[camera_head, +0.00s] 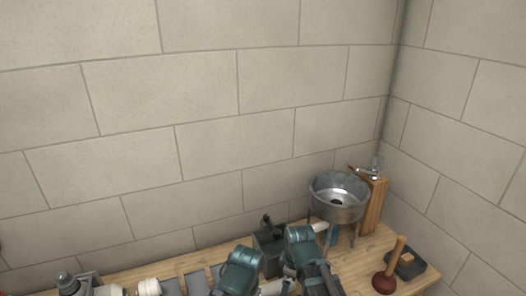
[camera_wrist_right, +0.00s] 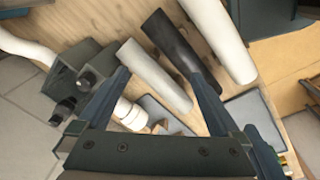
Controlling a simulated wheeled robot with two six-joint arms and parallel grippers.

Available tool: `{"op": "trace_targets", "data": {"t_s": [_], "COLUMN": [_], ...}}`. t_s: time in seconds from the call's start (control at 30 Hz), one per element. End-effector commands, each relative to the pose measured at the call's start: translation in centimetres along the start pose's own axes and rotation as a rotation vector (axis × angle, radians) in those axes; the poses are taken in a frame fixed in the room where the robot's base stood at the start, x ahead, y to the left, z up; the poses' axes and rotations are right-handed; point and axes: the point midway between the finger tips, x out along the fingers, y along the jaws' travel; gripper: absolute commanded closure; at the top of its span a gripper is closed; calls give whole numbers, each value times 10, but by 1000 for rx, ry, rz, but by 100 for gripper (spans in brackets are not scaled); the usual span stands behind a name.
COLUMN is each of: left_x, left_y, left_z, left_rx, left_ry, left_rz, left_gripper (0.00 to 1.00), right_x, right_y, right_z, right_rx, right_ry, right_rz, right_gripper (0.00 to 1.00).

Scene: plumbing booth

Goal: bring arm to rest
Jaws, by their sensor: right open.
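My right gripper (camera_wrist_right: 157,73) is open in the right wrist view, its two dark fingers spread over the wooden bench. Nothing is held between the fingers. A pale grey pipe (camera_wrist_right: 155,76) and a dark pipe (camera_wrist_right: 181,50) lie beyond and between the fingertips as seen in the picture. In the head view, teal arm parts of mine (camera_head: 300,250) show at the bottom, with no fingertips clearly visible. My left gripper cannot be made out in either view.
The wooden bench (camera_head: 349,262) runs along a block wall. A metal basin (camera_head: 340,198) and a plunger (camera_head: 390,268) stand at its right end. In the wrist view are a white pipe (camera_wrist_right: 218,38), a dark vise-like block (camera_wrist_right: 84,72) and white fittings (camera_wrist_right: 130,112).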

Motion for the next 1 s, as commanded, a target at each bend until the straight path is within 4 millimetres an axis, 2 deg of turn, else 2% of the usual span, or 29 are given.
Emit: {"op": "trace_targets", "data": {"t_s": [0.03,0.2,0.67,1.0], "left_x": [0,0,0,0], "left_y": [0,0,0,0], "left_z": [0,0,0,0], "left_rx": [0,0,0,0], "left_ry": [0,0,0,0], "left_rz": [0,0,0,0], "left_gripper": [100,100,100,100], "right_x": [-1,-4,-8,-9], "right_y": [-1,0,-5,-56], "right_z": [17,49,101,54], "right_rx": [143,522,1141,953], "right_ry": [-9,-36,-84,-156], "right_rz": [-4,-11,-8,-14], "right_gripper": [0,0,0,0]}}
